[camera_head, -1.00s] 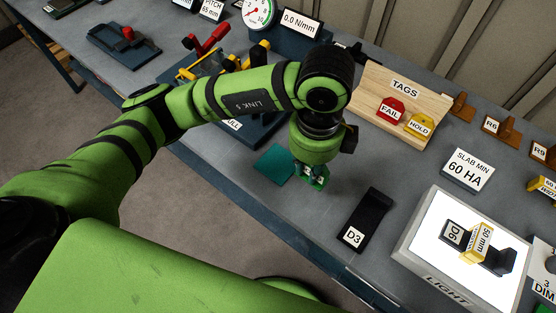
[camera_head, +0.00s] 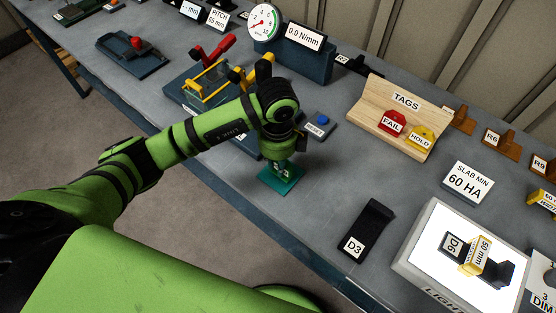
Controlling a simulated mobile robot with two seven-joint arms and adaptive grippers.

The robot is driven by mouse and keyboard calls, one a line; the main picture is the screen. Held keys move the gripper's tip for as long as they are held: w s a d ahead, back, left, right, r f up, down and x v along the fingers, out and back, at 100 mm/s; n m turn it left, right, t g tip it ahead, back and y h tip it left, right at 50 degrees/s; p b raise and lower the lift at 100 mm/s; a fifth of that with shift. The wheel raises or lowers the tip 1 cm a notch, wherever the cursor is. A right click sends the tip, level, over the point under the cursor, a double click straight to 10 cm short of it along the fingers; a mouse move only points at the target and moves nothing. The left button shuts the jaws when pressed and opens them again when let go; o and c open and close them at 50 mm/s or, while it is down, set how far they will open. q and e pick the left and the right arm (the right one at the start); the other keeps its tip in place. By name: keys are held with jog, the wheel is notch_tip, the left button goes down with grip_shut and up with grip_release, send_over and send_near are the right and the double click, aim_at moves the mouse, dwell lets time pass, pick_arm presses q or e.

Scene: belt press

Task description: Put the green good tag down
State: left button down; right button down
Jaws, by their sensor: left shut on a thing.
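My left gripper (camera_head: 281,170) points down over the teal mat (camera_head: 272,184), near the front edge of the grey bench. It is shut on the green good tag (camera_head: 283,169), of which only a small green part with a pale label patch shows between the fingers. The fingers and wrist hide most of the tag and part of the mat. I cannot tell whether the tag touches the mat. My right gripper is not in view.
The wooden TAGS rack (camera_head: 412,105) holds a red FAIL tag (camera_head: 392,122) and a yellow HOLD tag (camera_head: 420,137). A black belt piece D3 (camera_head: 371,222) lies to the right. A blue-button RESET box (camera_head: 321,125) stands behind the gripper. Bare bench lies between mat and D3.

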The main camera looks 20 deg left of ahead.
pick_arm(q)
jog(key=shift+f, duration=0.25)
jog(key=shift+f, duration=0.1)
jog(key=shift+f, duration=0.15)
jog(key=c, duration=1.1)
grip_release()
